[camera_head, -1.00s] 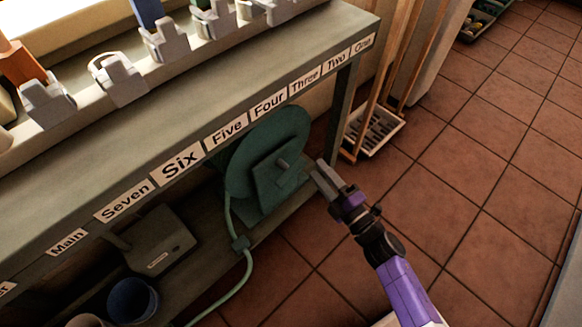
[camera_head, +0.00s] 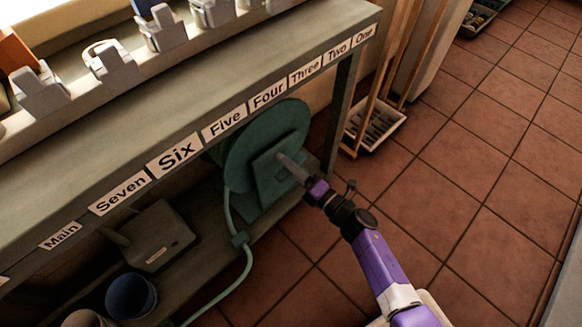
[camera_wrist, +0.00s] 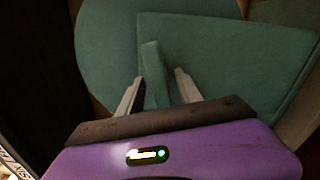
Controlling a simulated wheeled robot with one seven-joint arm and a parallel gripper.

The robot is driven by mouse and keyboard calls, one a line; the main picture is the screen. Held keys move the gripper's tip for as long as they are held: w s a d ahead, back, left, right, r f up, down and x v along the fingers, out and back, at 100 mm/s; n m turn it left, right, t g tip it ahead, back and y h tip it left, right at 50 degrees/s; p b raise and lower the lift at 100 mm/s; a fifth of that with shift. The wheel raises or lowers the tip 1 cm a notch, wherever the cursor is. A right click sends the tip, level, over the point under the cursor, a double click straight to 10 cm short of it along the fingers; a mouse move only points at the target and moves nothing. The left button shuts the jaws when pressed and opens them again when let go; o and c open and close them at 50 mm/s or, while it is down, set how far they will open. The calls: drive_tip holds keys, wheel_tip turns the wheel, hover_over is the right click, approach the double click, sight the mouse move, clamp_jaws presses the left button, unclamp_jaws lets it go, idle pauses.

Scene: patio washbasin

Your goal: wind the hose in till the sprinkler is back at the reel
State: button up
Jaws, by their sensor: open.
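The green hose reel (camera_head: 264,140) sits under the counter, on the lower shelf, below the labels Five to Three. Its crank handle (camera_wrist: 155,75) shows in the wrist view as a green bar standing out from a flat green plate. My gripper (camera_head: 284,162) is at the front of the reel. In the wrist view its two fingertips (camera_wrist: 158,76) are apart, one on each side of the handle; whether either touches it I cannot tell.
The counter edge (camera_head: 150,185) with its labels runs above the reel. A grey box (camera_head: 158,236) and a blue pot (camera_head: 131,297) stand on the lower shelf to the left. A rack with wooden poles (camera_head: 374,125) stands at the right.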

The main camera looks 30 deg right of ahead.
drive_tip(key=shift+w, duration=0.25)
clamp_jaws()
idle(1.4)
